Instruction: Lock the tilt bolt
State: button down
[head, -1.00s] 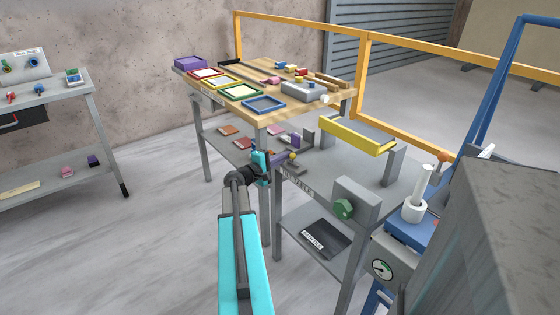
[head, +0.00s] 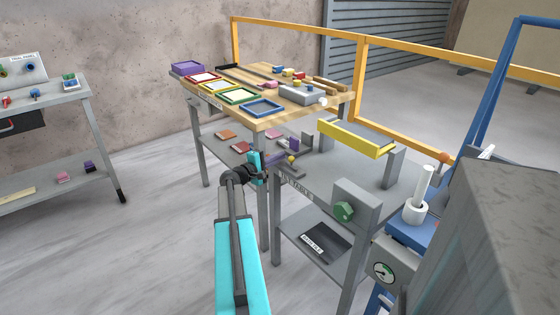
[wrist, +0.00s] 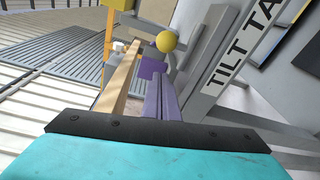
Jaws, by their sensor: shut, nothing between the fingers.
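The tilt table (head: 375,178) is a grey stand with a "TILT TABLE" label on its front edge; the label also shows large in the wrist view (wrist: 238,55). A round yellow knob (head: 291,159), seemingly the tilt bolt's handle, sits at the table's near left corner. It shows in the wrist view (wrist: 166,41) beside grey metal parts, and the bolt's shaft is hard to make out. My gripper (head: 282,157) has purple fingers, closed together and empty, pointing toward the knob. In the wrist view the fingers (wrist: 158,85) end just short of the knob, with no clear contact.
A yellow tray (head: 357,143) and a grey block with a green knob (head: 344,211) are on the tilt table. A wooden workbench (head: 262,122) with coloured frames stands behind my gripper. A yellow guard rail (head: 410,60) runs behind. The floor at left is open.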

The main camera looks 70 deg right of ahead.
jog(key=v, duration=1)
jog(key=shift+w, duration=0.15)
dwell(0.4)
